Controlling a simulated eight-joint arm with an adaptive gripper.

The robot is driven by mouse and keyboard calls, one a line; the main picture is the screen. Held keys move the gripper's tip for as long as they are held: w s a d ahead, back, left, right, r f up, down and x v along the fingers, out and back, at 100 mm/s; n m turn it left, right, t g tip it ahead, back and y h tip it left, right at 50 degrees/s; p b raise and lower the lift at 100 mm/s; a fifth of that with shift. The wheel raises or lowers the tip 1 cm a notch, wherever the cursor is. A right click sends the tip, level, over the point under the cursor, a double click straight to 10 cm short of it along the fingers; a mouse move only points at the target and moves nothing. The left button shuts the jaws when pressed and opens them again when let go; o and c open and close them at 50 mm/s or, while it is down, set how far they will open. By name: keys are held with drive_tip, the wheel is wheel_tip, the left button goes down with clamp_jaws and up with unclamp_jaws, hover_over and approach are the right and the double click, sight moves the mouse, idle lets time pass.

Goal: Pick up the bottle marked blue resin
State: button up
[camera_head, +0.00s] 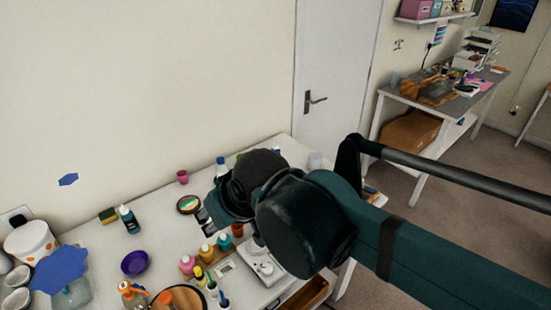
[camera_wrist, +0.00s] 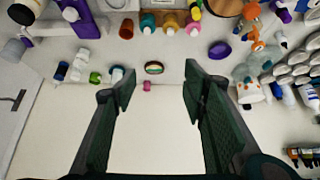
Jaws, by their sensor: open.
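No label is legible, so I cannot tell which bottle is marked blue resin. Candidates in the head view are a dark teal bottle (camera_head: 130,220) by the sponge and a white bottle with a blue cap (camera_head: 221,168) near the wall. A row of small bottles, pink (camera_head: 187,265), yellow (camera_head: 207,253) and teal-blue (camera_head: 225,242), also shows in the wrist view, with the teal-blue one (camera_wrist: 148,22) at its left. My gripper (camera_wrist: 158,88) is open, with nothing between its fingers. It is above the table's wall side; my arm hides part of the table in the head view.
The white table (camera_head: 160,250) also holds a purple bowl (camera_head: 135,262), a green sponge (camera_head: 108,215), a pink cup (camera_head: 182,176), a round tin (camera_head: 188,204) and an orange-topped bottle (camera_head: 132,294). A white bucket (camera_head: 30,242) stands at the left. The wall (camera_head: 150,90) bounds the table's back.

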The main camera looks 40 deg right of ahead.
drive_tip(key=w+d+r+m+p, duration=0.1)
drive_tip(key=w+d+r, duration=0.55)
drive_tip(key=w, duration=0.25)
drive_tip(key=m+g+h+p, duration=0.2)
drive_tip(key=m+p, duration=0.2)
hover_over(276, 146)
wheel_tip(276, 146, down, 4)
drive_tip(key=f, duration=0.1)
wheel_tip(276, 146, down, 19)
drive_tip(key=shift+s+r, duration=0.1)
drive_tip(key=shift+f, duration=0.4)
drive_tip(key=shift+x, duration=1.3)
